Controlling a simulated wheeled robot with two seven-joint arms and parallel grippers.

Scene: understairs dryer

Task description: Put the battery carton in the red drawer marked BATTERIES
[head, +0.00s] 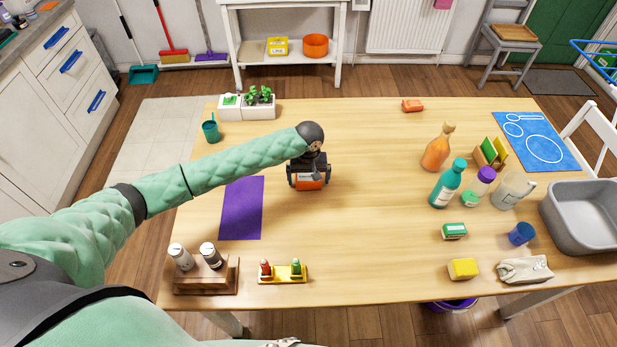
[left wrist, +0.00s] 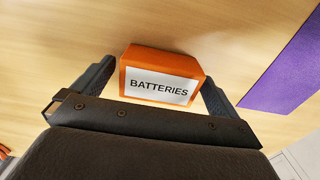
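The battery carton (head: 309,183) is a small orange box on the wooden table, left of its middle. In the left wrist view the carton (left wrist: 160,78) shows a white label reading BATTERIES. My left gripper (head: 308,175) is over it, pointing down. In the left wrist view the fingers of my left gripper (left wrist: 160,88) are wide apart, one on each side of the carton and close to its sides. I see no clear grip on it. No red drawer marked BATTERIES shows in either view. My right gripper is out of view.
A purple mat (head: 242,208) lies left of the carton. Bottles (head: 437,150), a grey tub (head: 583,215) and small boxes crowd the table's right side. A shaker rack (head: 206,280) stands at the near left. White drawers (head: 60,55) with blue handles are at far left. The table's middle is clear.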

